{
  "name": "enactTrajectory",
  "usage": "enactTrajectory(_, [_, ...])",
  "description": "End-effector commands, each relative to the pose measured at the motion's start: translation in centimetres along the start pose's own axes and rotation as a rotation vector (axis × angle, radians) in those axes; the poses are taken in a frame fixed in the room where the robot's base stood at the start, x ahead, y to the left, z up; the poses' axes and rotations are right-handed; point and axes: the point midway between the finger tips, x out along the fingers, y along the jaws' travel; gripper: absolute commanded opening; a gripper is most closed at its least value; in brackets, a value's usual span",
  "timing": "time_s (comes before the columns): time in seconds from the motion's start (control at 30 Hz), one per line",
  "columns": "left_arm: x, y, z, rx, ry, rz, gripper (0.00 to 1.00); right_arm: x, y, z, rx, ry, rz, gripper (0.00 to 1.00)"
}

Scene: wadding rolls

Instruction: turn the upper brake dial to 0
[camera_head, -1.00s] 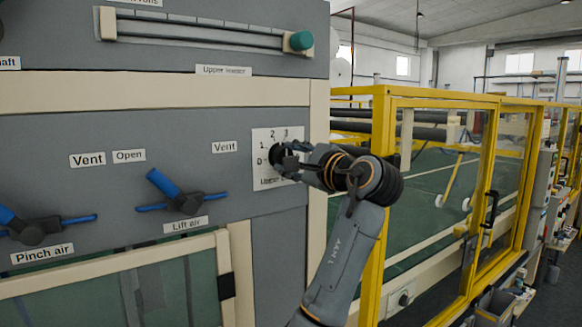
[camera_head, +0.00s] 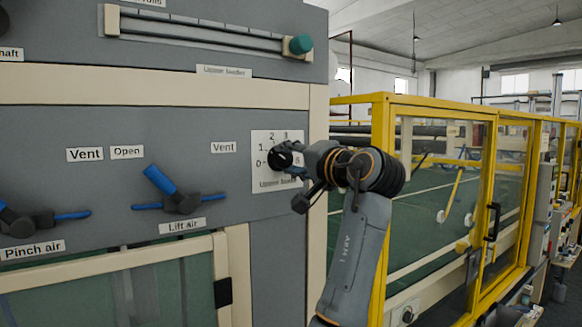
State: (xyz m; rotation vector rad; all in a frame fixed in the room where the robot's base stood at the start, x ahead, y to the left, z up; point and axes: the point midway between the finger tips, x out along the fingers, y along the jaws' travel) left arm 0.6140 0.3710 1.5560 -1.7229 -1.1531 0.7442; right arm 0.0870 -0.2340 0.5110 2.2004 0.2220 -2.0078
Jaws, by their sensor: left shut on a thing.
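The upper brake dial (camera_head: 277,157) is a round black knob on a white scale plate (camera_head: 262,183) on the grey panel. The numbers 0, 1, 2, 3 and one on the right show around it; the label below is partly covered. My left gripper (camera_head: 289,163) is at the dial, reaching in from the right, shut on the knob. Its fingers and wrist hide the dial's lower right side, and I cannot tell which number its pointer faces. My right gripper is not in view.
Blue-handled Lift air (camera_head: 162,181) and Pinch air valves (camera_head: 42,222) sit left of the dial. A slider with a teal knob (camera_head: 301,44) is above. A yellow-framed guard (camera_head: 381,140) stands right, behind my arm.

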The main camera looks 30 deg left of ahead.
Motion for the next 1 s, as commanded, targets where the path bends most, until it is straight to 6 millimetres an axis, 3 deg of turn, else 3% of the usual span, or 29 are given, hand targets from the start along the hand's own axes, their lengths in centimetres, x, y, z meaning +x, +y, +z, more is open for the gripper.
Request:
enactTrajectory(0.6, [0.0, 0.3, 0.1, -0.559, -0.006, 0.007, 0.06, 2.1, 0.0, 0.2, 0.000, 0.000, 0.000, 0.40])
enactTrajectory(1.0, [0.0, 0.3, 0.2, -0.769, -0.008, 0.006, 0.06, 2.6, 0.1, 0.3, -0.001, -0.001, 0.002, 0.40])
